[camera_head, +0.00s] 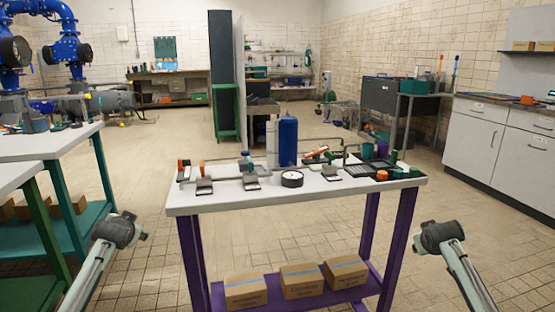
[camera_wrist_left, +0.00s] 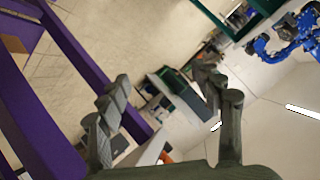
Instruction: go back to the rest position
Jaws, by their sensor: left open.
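My left gripper (camera_wrist_left: 160,80) shows in the left wrist view with its two dark grey fingers spread apart. It is open, and nothing is held between the fingers. In the head view, a bent grey part of my left arm stands at the lower left, left of the purple-legged table. A matching part of my right arm stands at the lower right, apart from the table. The fingers of neither gripper can be made out in the head view.
The table (camera_head: 225,204) ahead carries a blue cylinder (camera_head: 288,141), a round gauge (camera_head: 292,179) and small tools; boxes (camera_head: 302,281) lie on its lower shelf. A green-legged bench (camera_head: 62,140) stands left and grey cabinets (camera_head: 492,140) right. Tiled floor (camera_head: 140,180) is clear between.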

